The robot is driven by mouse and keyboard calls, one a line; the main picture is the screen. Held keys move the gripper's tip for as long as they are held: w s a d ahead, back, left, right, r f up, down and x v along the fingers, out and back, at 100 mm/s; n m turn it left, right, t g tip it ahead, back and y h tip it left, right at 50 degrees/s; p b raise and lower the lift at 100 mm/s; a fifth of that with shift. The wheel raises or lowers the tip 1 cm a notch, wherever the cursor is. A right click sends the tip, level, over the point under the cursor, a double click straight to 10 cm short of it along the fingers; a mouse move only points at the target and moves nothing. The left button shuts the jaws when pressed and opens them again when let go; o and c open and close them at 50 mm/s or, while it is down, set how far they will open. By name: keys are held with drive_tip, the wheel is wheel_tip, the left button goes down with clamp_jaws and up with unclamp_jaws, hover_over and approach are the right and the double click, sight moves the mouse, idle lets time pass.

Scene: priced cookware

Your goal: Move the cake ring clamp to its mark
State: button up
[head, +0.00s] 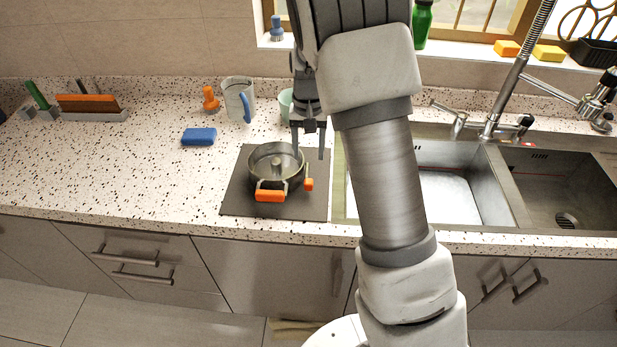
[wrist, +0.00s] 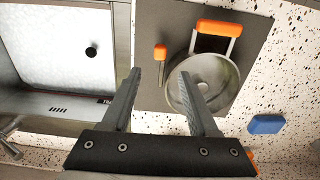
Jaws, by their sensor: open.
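A round metal cake ring (head: 276,163) rests on a dark grey mat; it also shows in the wrist view (wrist: 205,90). A clamp frame with a wide orange handle (head: 270,196) sticks out from its front; this handle is at the top in the wrist view (wrist: 219,28). A thin upright piece with a small orange tip (head: 308,184) stands at the ring's right side, also in the wrist view (wrist: 160,53). I cannot make out a mark. My gripper (head: 309,156) is open and empty, pointing down above the ring's right edge.
The dark mat (head: 235,195) borders the double sink (head: 470,190) on the right. The counter to the left is mostly clear.

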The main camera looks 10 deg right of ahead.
sight(309, 181)
wheel_tip(309, 181, down, 10)
drive_tip(key=shift+f, duration=0.2)
clamp_jaws()
idle(0.4)
idle(1.1)
